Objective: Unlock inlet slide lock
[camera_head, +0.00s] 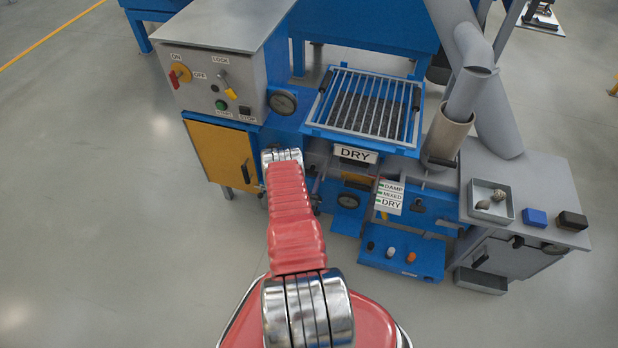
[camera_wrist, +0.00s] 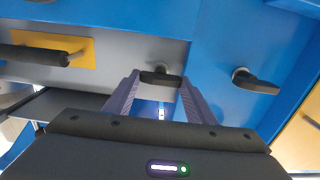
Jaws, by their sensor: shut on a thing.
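In the wrist view my gripper (camera_wrist: 160,84) has its two dark grey fingers on either side of a small black knob (camera_wrist: 160,77) and is shut on it. The knob sits on a short stem on a grey plate; I take it for the slide lock, though no label shows. To its left a thick black bar handle (camera_wrist: 34,55) is mounted on a yellow plate (camera_wrist: 82,50). To its right a black lever (camera_wrist: 256,81) sticks out of the blue machine wall. In the head view my own red arm hides the gripper and the knob.
In the head view, a grey control box (camera_head: 212,85) with switches stands at the left above a yellow door (camera_head: 221,158). A barred hopper (camera_head: 366,103) with a DRY sign (camera_head: 355,154) is at the middle. A grey bench (camera_head: 530,189) with a tray stands right. Floor at left is clear.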

